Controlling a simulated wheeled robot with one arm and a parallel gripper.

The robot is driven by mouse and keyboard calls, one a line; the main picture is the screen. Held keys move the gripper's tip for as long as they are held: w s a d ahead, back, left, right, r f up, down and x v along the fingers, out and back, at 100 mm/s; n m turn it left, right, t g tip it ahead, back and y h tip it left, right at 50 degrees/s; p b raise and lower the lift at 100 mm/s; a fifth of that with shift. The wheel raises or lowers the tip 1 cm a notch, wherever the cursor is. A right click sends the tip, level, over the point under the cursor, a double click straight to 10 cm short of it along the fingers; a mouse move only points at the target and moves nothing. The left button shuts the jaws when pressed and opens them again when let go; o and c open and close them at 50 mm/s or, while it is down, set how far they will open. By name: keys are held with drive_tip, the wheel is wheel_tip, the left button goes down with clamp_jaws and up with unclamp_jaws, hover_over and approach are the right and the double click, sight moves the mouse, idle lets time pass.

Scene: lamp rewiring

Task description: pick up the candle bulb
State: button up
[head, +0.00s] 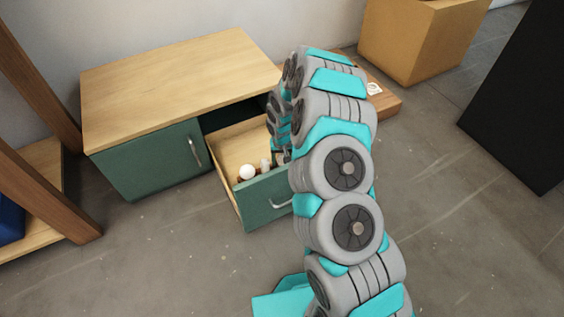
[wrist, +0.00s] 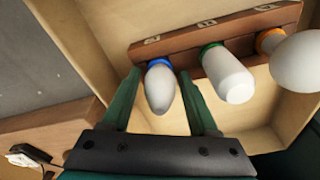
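The candle bulb (wrist: 160,88) is white and tapered, with a blue collar at its base. It sits at the left end of a wooden rack (wrist: 180,38) inside the open drawer. My gripper (wrist: 160,92) is open, its two green fingers on either side of the candle bulb with a visible gap to each. In the head view my arm hides the fingertips and the candle bulb.
A white tubular bulb (wrist: 230,75) with a green collar and a round white bulb (wrist: 297,62) by an orange collar share the rack. The drawer (head: 228,148) is pulled out of a green cabinet (head: 150,165). A cardboard-coloured box (head: 415,40) stands at the back right.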

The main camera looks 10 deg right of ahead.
clamp_jaws()
idle(0.4)
